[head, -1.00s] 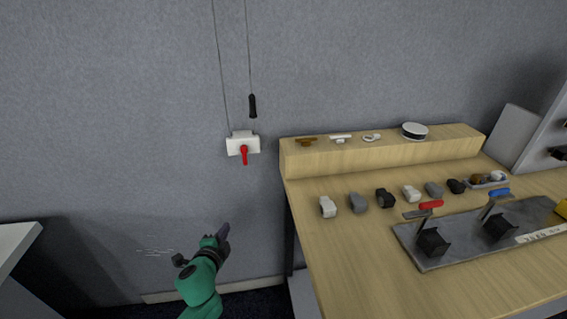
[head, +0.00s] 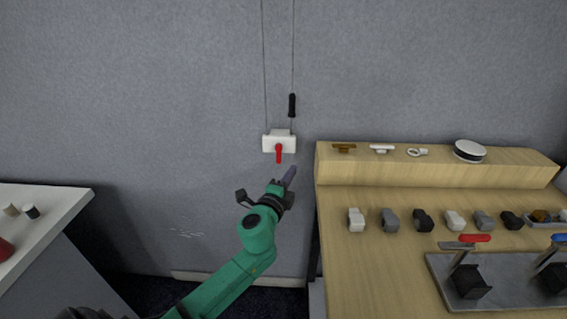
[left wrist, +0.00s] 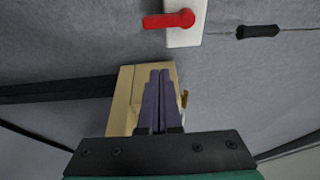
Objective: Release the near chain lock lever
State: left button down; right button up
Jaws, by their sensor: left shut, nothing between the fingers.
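The chain lock is a white box (head: 279,141) on the grey wall with a red lever (head: 279,153) hanging straight down. Two thin cords run up from it, one with a black handle (head: 292,106). My left gripper (head: 289,176) is just below and slightly right of the lever, apart from it, with its fingers shut and empty. In the left wrist view the red lever (left wrist: 168,19) and white box (left wrist: 187,28) are at the top, beyond the closed purple fingertips (left wrist: 160,75). My right gripper is in neither view.
A wooden table (head: 375,270) with a raised back shelf (head: 430,170) stands right of my left gripper. It bears several small grey, white and black parts and a metal plate with toggle clamps. A white-topped counter (head: 60,200) is at the left. The wall around the lock is clear.

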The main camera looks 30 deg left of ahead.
aim_at(279, 154)
pick_arm(q)
jog(key=w+a, duration=0.1)
jog(key=a, duration=0.1)
jog(key=w+a, duration=0.2)
jog(key=shift+w+a+p, duration=0.1)
jog(key=shift+p, duration=0.2)
jog(key=shift+w, duration=0.1)
jog(key=shift+a+m+p, duration=0.1)
jog(key=shift+m+p, duration=0.2)
jog(key=shift+p, duration=0.2)
jog(key=shift+a+m+g+p, duration=0.1)
jog(key=shift+m+g+p, duration=0.2)
jog(key=shift+p, duration=0.2)
